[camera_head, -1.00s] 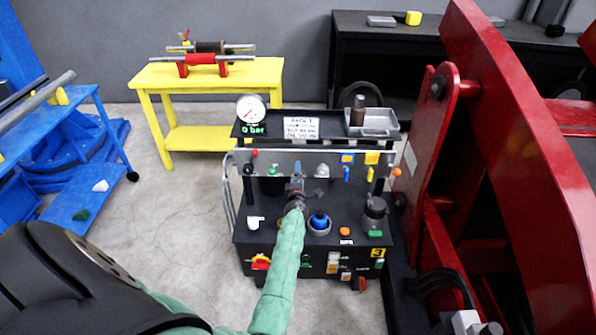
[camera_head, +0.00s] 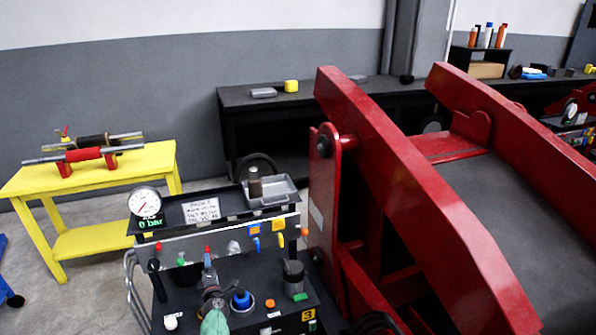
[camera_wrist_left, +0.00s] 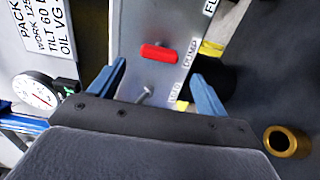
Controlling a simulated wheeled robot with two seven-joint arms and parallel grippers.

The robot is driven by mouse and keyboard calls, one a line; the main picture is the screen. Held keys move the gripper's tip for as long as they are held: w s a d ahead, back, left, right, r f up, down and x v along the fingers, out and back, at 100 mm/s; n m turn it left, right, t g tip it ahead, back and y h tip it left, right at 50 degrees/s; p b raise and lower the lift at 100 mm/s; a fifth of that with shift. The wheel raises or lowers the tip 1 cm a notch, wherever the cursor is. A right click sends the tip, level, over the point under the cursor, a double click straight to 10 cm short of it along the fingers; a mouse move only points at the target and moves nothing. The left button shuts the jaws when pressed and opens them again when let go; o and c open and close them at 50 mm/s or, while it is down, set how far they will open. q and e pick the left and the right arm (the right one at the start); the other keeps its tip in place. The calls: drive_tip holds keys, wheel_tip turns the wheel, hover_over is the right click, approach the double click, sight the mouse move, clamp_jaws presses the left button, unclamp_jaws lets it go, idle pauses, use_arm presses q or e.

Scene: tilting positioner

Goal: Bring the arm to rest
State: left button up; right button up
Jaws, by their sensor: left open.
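My left gripper (camera_head: 209,268) is over the black hydraulic cart, in front of its grey lever panel (camera_head: 180,244). In the left wrist view its two blue fingers (camera_wrist_left: 158,70) are apart. A red lever handle (camera_wrist_left: 158,53) on the metal panel shows between and beyond the fingertips; I cannot tell whether they touch it. A bare metal lever (camera_wrist_left: 144,95) sits nearer the palm. A pressure gauge (camera_head: 145,202) on the cart reads 0 bar. My right gripper is not in view.
A blue ball knob (camera_head: 242,299) stands close right of the gripper. The large red positioner frame (camera_head: 400,170) rises right of the cart. A yellow table (camera_head: 100,241) with a roller stands at the left. A dark bench (camera_head: 235,105) lines the wall.

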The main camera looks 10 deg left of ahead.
use_arm(q)
drive_tip(key=w+d+f+m+g+h, duration=0.1)
drive_tip(key=w+d+f+m+h, duration=0.1)
drive_tip(key=d+m+h, duration=0.4)
drive_tip(key=w+d+f+m+h, duration=0.15)
drive_tip(key=d+m+h, duration=0.25)
drive_tip(key=d+m, duration=0.4)
drive_tip(key=s+d+f+m+g+h, duration=0.1)
drive_tip(key=s+d+f+m+g, duration=0.45)
drive_tip(key=s+d+f, duration=0.3)
drive_tip(key=s+d+f+m+g, duration=0.2)
drive_tip(key=s+f, duration=0.6)
drive_tip(key=s, duration=0.7)
drive_tip(key=s+d+f+m+g, duration=0.2)
drive_tip(key=s+f, duration=0.5)
drive_tip(key=s, duration=0.8)
drive_tip(key=s+d+f+m+g, duration=0.3)
drive_tip(key=s+f, duration=0.5)
drive_tip(key=s, duration=0.7)
drive_tip(key=shift+s+d+f+y, duration=0.35)
drive_tip(key=shift+s+d+y, duration=0.05)
drive_tip(key=shift+d, duration=0.2)
